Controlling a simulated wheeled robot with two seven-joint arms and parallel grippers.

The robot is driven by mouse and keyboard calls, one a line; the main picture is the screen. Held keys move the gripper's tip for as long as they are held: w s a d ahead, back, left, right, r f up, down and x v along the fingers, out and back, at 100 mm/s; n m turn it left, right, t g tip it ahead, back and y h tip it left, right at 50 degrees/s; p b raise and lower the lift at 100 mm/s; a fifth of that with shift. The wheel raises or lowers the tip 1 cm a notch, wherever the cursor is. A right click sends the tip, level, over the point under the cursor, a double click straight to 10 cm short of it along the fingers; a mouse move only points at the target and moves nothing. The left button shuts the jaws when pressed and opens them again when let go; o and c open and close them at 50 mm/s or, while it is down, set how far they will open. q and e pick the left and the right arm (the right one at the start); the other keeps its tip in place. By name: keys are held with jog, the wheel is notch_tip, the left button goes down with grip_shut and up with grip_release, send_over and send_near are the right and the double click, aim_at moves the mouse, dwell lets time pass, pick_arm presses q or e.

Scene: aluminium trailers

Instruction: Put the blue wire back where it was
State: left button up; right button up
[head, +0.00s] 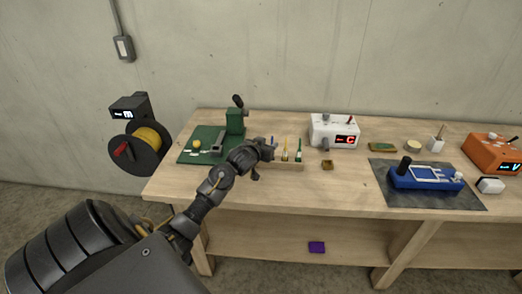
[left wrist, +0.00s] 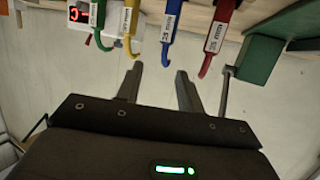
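In the left wrist view a blue wire (left wrist: 171,22) with a white label hangs from a wooden rack (left wrist: 194,16), between a yellow wire (left wrist: 131,22) and a red wire (left wrist: 219,24). A green wire (left wrist: 98,18) hangs beyond the yellow one. My left gripper (left wrist: 160,69) is open and empty, its fingertips just short of the blue wire's hooked lower end. In the head view my left gripper (head: 266,151) is at the left end of the rack (head: 292,167) and partly covers it; the red wire is hidden there. My right gripper is not in view.
A green press (head: 235,122) on a green mat (head: 198,154) stands left of the rack. A white device with a red display (head: 333,130) stands behind to its right. A blue fixture (head: 425,177) sits on a dark mat further right. A spool (head: 138,147) is off the bench's left end.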

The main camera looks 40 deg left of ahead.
pick_arm(q)
jog(key=v, duration=0.6)
jog(key=shift+s+r, duration=0.1)
dwell(0.3)
